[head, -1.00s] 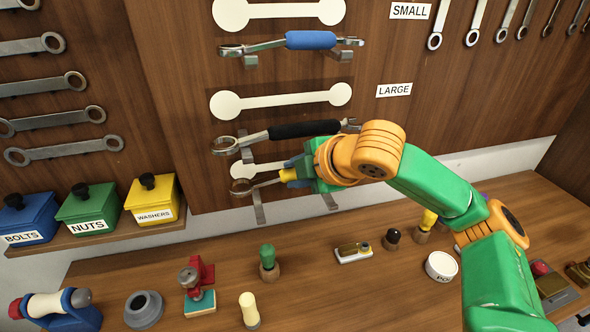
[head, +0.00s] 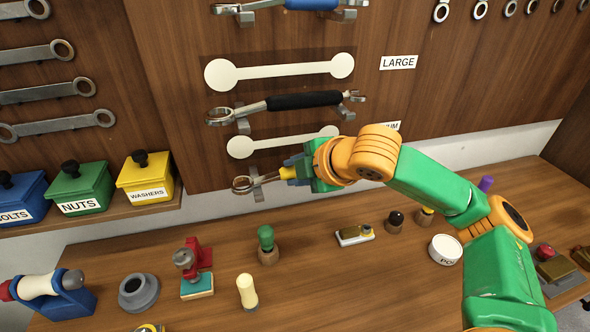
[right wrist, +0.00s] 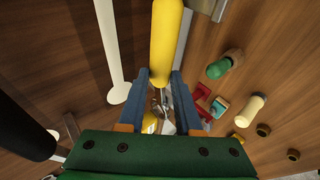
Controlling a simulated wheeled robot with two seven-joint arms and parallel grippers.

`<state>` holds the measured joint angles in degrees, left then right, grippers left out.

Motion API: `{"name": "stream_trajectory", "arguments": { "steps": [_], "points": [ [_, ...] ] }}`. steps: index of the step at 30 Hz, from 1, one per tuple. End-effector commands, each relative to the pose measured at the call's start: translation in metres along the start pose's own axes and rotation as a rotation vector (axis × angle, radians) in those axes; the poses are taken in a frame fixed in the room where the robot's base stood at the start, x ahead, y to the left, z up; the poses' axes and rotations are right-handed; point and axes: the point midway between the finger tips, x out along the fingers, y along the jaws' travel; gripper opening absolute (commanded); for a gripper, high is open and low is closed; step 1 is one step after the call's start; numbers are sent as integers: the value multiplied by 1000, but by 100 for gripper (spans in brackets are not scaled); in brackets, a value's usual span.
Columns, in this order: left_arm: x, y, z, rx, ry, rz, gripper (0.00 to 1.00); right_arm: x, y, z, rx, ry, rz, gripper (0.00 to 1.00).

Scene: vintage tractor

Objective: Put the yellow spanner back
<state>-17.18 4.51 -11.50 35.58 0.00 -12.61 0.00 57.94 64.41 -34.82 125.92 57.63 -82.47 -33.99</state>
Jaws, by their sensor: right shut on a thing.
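The yellow spanner has a metal ring end (head: 243,185) and a yellow handle (head: 287,172). My right gripper (head: 290,171) is shut on the handle, which also shows between the fingers in the right wrist view (right wrist: 167,45). The spanner is roughly level, ring end to the left, below the lowest white spanner outline (head: 282,143) on the board. Its shaft overlaps a metal hook (head: 256,188) in the head view; I cannot tell whether it touches it. The spanner's right end and any hook there are hidden behind my gripper. My left gripper is not in view.
A black-handled spanner (head: 305,101) hangs on hooks just above. Bolts, nuts (head: 80,190) and washers (head: 146,180) boxes stand on a shelf at left. The workbench (head: 330,285) below holds a green-topped tool (head: 266,245), a red tool (head: 195,265) and a white pot (head: 445,249).

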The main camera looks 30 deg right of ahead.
Motion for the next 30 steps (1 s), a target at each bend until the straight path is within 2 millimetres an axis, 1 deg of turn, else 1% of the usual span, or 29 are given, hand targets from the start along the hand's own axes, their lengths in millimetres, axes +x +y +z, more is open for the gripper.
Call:
{"name": "stream_trajectory", "arguments": {
  "steps": [1, 4, 5, 14, 17, 21, 24, 27, 30],
  "points": [
    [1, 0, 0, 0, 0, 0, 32, 1, -1, 0, 0, 0, 1, 36],
    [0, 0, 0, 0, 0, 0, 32, 0, 0, 0, 0, 0, 1, 63],
    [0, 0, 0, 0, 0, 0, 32, 0, 0, 0, 0, 0, 1, 68],
    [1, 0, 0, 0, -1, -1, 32, -2, -1, 0, 0, 0, 0, 68],
    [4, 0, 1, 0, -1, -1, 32, -17, -1, 1, -1, -1, 4, 68],
    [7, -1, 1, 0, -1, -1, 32, -48, -1, 1, -2, -1, 5, 68],
    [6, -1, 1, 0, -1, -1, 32, -64, 0, 1, -1, 0, 4, 68],
    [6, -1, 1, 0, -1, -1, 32, -70, 0, 0, 0, 0, 1, 68],
    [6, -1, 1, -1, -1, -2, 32, -71, -1, 0, 0, 0, 0, 68]
  ]
}}
